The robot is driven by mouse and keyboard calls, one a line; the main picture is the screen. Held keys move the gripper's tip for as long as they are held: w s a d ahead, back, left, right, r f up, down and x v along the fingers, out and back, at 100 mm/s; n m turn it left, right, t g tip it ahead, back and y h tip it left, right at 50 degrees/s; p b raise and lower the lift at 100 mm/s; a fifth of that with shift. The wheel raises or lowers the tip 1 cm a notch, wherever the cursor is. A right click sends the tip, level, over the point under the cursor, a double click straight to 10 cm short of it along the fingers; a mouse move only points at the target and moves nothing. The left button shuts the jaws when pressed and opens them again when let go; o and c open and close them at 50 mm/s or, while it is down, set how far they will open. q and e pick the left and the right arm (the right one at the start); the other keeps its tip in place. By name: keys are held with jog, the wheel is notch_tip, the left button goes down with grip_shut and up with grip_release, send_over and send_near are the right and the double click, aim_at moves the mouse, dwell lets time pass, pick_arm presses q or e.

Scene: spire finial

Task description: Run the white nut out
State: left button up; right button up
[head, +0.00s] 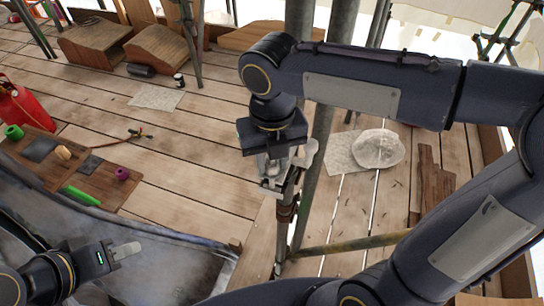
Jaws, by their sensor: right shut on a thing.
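My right gripper (276,182) points down beside an upright scaffold pole in the middle of the head view. Its fingers are shut on a small pale piece, seemingly the white nut, which they mostly hide. A pale metal fitting (308,153) shows just right of the fingers. A reddish-brown collar (286,213) is on a thin post just below. My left gripper (126,250) is at the lower left, far from the pole, over the grey surface. Its pale fingers are seen edge-on, so I cannot tell whether they are open.
A brown board (100,188) at the left holds a green ring (13,132), a cream piece (63,152), a purple ring (122,174) and a green rod (80,195). A red canister (18,104) stands behind. The middle planks are mostly clear.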

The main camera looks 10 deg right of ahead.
dwell(0.3)
jog(key=o, duration=1)
jog(key=shift+c, duration=0.2)
notch_tip(320, 180, up, 8)
jog(key=shift+f+b, duration=0.1)
jog(key=shift+b, duration=0.25)
